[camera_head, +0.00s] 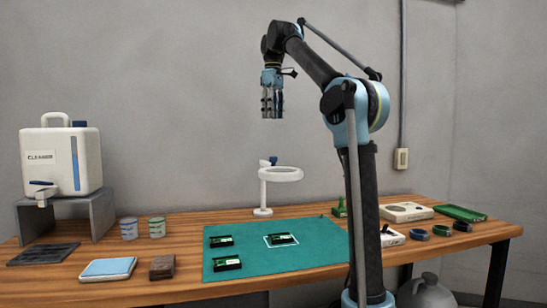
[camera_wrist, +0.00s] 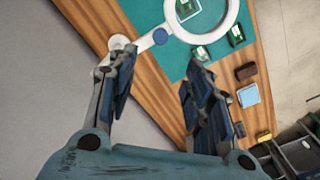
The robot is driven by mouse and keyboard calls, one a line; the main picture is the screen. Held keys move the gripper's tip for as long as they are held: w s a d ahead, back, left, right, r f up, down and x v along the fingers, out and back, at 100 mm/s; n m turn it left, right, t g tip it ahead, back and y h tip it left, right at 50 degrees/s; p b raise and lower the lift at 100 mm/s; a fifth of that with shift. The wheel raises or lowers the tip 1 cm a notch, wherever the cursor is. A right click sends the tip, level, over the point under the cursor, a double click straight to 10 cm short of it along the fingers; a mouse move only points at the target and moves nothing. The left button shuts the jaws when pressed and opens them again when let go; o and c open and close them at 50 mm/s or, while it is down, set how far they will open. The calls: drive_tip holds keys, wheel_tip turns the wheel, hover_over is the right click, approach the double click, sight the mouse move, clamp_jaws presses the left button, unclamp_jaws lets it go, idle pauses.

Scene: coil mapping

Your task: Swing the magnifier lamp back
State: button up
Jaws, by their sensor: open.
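The magnifier lamp (camera_head: 281,179) is white, with a ring head on a short post and round base, and a blue joint on top. It stands at the back edge of the green mat (camera_head: 322,250), its ring raised above the mat. In the wrist view the lamp's ring (camera_wrist: 201,40) overlaps the mat and a circuit board shows through it. My gripper (camera_head: 272,114) hangs fingers-down well above the lamp, open and empty. The wrist view shows its spread fingers (camera_wrist: 160,60) with the lamp arm beyond them, apart from it.
Several green circuit boards lie on the mat, one (camera_head: 281,239) inside a white outline. A cleaner jug (camera_head: 62,160) on a grey stand, two small tins (camera_head: 128,229), a blue-topped pad (camera_head: 108,269) and a brown block (camera_head: 162,267) are left. A green tray (camera_head: 460,213) is right.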

wheel_tip(320, 180, down, 16)
drive_tip(key=shift+d+f, duration=0.1)
idle(0.6)
clamp_jaws()
